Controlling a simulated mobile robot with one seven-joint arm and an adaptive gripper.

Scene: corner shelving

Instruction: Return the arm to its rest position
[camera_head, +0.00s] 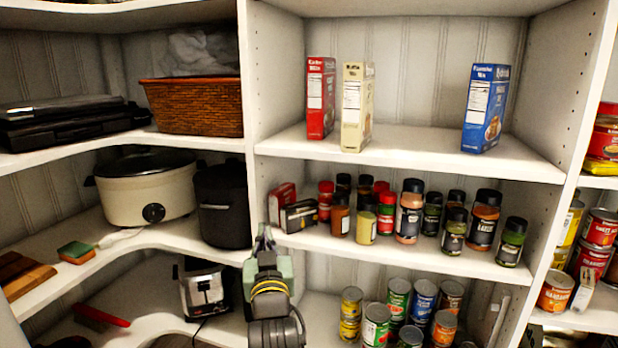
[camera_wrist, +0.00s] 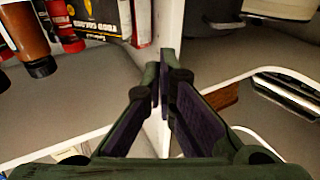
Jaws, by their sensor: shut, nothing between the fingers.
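My gripper (camera_head: 264,238) is in front of the shelf divider in the head view, at the left end of the spice shelf. In the wrist view the fingers (camera_wrist: 164,75) point at the white divider edge, their tips close together with nothing between them. My arm comes up from the bottom of the head view, below the gripper. A black and yellow food colour box (camera_head: 299,216) stands on the spice shelf just right of the gripper. It also shows in the wrist view (camera_wrist: 108,20). I cannot tell how far the fingertips are from the divider.
Spice jars (camera_head: 410,210) fill the middle shelf, with cans (camera_head: 398,300) below. Three boxes, including a blue one (camera_head: 486,108), stand on the upper shelf. At left are a slow cooker (camera_head: 147,190), a black pot (camera_head: 222,205) and a toaster (camera_head: 203,287).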

